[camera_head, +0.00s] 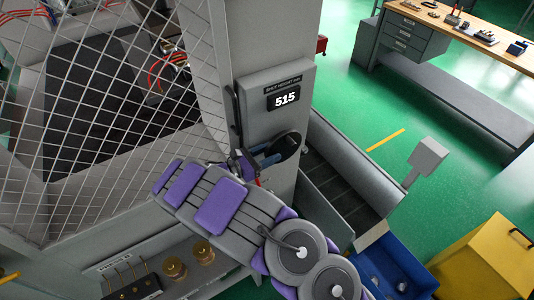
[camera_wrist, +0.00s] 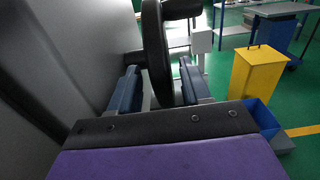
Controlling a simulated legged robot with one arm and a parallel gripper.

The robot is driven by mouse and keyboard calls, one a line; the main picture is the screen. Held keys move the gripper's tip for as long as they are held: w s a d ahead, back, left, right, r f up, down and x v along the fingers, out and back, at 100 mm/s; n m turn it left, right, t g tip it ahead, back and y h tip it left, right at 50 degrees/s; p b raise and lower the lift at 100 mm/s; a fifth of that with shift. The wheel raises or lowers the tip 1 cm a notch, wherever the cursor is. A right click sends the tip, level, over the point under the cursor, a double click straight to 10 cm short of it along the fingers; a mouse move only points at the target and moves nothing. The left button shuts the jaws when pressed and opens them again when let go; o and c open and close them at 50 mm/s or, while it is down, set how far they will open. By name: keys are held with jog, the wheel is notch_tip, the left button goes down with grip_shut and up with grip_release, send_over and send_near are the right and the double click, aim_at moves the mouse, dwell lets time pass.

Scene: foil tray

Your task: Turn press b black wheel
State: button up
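The black wheel (camera_head: 285,146) sits on the front of the grey press column, below a display reading 515. My gripper (camera_head: 263,157) is at the wheel's left side in the head view, partly hidden by my purple-padded arm. In the wrist view the wheel (camera_wrist: 155,50) is seen edge-on, with its rim between my gripper's two blue fingers (camera_wrist: 158,90). The fingers are apart, one on each side of the rim, with a gap visible on the right side. A black handle (camera_wrist: 182,9) sticks out from the wheel to the right.
A wire mesh guard (camera_head: 110,110) stands left of the column. A grey conveyor (camera_head: 350,165) lies to the right, with a blue bin (camera_head: 395,268) and a yellow bin (camera_head: 490,262). A workbench (camera_head: 480,40) is at the back right. Green floor between is open.

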grip_shut()
jog(key=shift+r, duration=0.1)
dwell(0.3)
jog(key=shift+r+g+y+p, duration=0.4)
jog(key=shift+r+y+p, duration=0.25)
jog(key=shift+p, duration=0.6)
jog(key=shift+y+p, duration=0.35)
jog(key=shift+p, duration=0.25)
jog(key=shift+o, duration=0.3)
grip_release()
jog(key=shift+w+f, duration=0.1)
jog(key=shift+f, duration=0.05)
jog(key=shift+a, duration=0.1)
